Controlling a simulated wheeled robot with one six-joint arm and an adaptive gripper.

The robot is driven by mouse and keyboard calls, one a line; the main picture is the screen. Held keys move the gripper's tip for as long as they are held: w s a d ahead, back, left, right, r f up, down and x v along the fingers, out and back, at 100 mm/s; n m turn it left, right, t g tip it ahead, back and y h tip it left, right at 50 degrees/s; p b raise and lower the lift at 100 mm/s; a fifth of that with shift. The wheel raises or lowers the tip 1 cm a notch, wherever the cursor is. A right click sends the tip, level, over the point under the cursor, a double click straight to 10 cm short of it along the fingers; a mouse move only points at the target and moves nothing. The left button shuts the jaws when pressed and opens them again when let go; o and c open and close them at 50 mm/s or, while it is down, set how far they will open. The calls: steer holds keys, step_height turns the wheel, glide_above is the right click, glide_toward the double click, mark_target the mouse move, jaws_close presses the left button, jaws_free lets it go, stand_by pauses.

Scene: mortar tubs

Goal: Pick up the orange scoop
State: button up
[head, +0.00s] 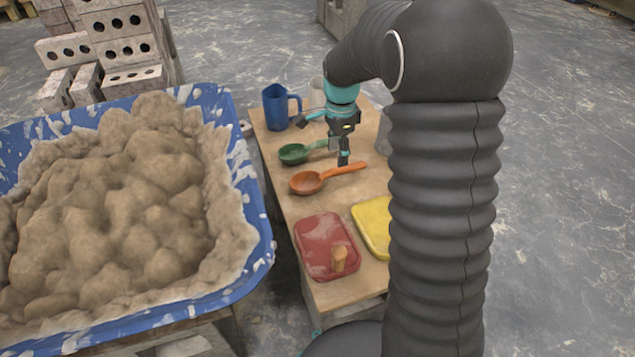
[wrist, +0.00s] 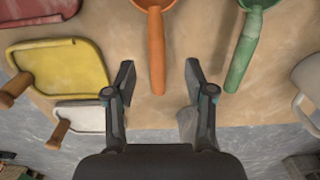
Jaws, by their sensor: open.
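The orange scoop (head: 310,181) lies on the wooden table, its bowl to the left and its handle pointing right in the head view. In the wrist view the orange scoop's handle (wrist: 156,50) reaches down between the two fingers, with its bowl cut off at the top edge. My gripper (wrist: 157,82) is open and empty, with a finger on either side of the handle and apart from it. In the head view my gripper (head: 325,142) is over the table by the scoop's handle. Its height above the handle is hard to tell.
A green scoop (head: 294,154) lies close beside the orange one. A blue mug (head: 275,107) stands at the back. Red (head: 325,240) and yellow (head: 374,222) floats lie in front. A blue tub (head: 262,228) of mortar is left of the wooden table (head: 305,212).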

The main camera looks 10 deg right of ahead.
mark_target(338, 170)
steer(key=shift+s+d+f+b, duration=0.1)
steer(key=shift+f+b, duration=0.1)
steer(key=shift+f, duration=1.4)
steer(key=shift+s+d+f+b, duration=0.1)
steer(key=shift+f+b, duration=0.05)
steer(key=shift+f, duration=1.45)
steer(key=shift+c, duration=0.2)
jaws_close()
